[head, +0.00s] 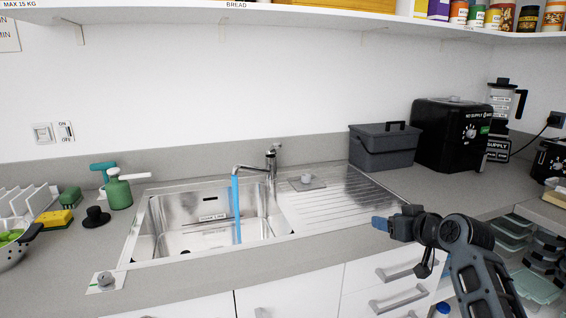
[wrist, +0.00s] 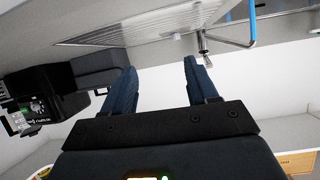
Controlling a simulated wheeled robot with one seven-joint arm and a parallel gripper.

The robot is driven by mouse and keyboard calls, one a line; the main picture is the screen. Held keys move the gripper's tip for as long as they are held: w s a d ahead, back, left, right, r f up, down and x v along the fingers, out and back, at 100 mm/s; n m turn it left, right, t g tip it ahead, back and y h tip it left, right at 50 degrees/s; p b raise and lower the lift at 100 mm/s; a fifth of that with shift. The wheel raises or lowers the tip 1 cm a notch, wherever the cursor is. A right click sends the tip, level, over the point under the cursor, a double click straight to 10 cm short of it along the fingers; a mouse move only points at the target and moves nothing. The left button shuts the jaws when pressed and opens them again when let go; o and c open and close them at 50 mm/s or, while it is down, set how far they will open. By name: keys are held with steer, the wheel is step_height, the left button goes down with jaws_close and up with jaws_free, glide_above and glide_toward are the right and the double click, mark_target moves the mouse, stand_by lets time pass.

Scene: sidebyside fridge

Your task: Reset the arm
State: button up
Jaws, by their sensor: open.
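My gripper (head: 384,224) is held up over the counter's front edge, right of the sink, in the head view. Its bluish finger ends point left, toward the sink. In the wrist view, which is upside down, the two fingers of my gripper (wrist: 160,72) stand wide apart with nothing between them. My arm (head: 462,250) reaches in from the lower right and is bent at the joint behind the gripper.
A blue water stream (head: 236,208) runs from the faucet (head: 271,160) into the sink (head: 160,226). A grey box (head: 382,150) and a black appliance (head: 450,135) stand behind to the right. A shelf (head: 300,17) spans above. The drainboard (head: 345,200) holds only a small grey piece.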

steer(key=s+a+f+m+h, duration=0.1)
steer(key=s+a+f, duration=0.1)
steer(key=s+f, duration=0.7)
steer(key=s+a+f+m+h, duration=0.1)
steer(key=s+a+f, duration=0.1)
steer(key=s+f, duration=0.7)
steer(key=s+a+m+t+h, duration=0.1)
steer(key=s, duration=2)
steer(key=s+r, duration=0.7)
steer(key=s, duration=0.4)
steer(key=s+r+t, duration=0.1)
steer(key=s+r, duration=0.7)
steer(key=s, duration=0.4)
steer(key=shift+a, duration=0.1)
